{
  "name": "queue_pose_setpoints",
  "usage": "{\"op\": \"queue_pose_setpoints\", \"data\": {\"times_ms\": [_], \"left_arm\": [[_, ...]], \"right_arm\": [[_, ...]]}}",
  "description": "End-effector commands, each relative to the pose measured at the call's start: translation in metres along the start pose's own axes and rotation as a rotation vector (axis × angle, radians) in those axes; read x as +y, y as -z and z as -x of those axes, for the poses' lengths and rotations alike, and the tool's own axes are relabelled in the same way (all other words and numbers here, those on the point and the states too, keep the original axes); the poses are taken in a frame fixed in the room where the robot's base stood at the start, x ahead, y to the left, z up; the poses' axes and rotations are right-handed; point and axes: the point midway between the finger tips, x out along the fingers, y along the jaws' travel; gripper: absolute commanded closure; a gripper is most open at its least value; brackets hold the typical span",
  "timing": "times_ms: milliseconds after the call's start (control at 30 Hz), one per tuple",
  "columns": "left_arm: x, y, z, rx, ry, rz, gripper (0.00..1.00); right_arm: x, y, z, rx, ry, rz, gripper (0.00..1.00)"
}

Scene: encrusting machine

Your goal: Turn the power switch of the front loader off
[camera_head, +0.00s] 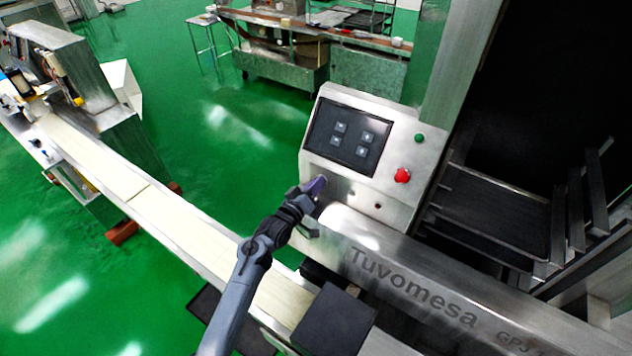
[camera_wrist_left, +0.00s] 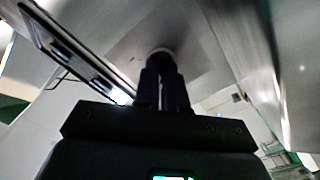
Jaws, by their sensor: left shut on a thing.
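The steel machine marked "Tuvomesa" (camera_head: 440,285) carries a tilted control panel (camera_head: 345,185) with a dark screen (camera_head: 347,139). My left gripper (camera_head: 317,186) reaches to the lower left part of this panel, below the screen. In the left wrist view its two dark fingers (camera_wrist_left: 163,72) are shut on a small round switch (camera_wrist_left: 160,51) on the panel face. Only the rim of the switch shows past the fingertips. In the head view the gripper hides the switch, so its turned position cannot be told. My right gripper is not in view.
A red button (camera_head: 402,176) and a green button (camera_head: 419,138) sit on the panel's right side. A long conveyor belt (camera_head: 185,225) runs along the left. A dark rack (camera_head: 500,215) stands at the right. Green floor lies open behind the belt.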

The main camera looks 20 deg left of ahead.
Motion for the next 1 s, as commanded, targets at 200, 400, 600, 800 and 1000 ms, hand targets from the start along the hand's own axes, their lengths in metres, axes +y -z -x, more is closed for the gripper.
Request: {"op": "queue_pose_setpoints", "data": {"times_ms": [200,400,600,800,1000], "left_arm": [[-0.0003,-0.0004,0.0,-0.002,0.001,0.065,1.0],[-0.0006,-0.0007,0.0,-0.002,0.0,0.083,1.0],[-0.0008,-0.0008,0.0,-0.002,0.001,0.084,1.0],[-0.0008,-0.0007,0.0,-0.001,0.001,0.084,0.77],[-0.0007,-0.0004,0.0,-0.001,0.0,0.082,0.64]], "right_arm": [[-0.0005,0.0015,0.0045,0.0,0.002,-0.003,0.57],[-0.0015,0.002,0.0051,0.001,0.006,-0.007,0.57],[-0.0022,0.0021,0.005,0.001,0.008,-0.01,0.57],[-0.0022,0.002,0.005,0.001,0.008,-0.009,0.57],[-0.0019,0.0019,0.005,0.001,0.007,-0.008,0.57]]}}
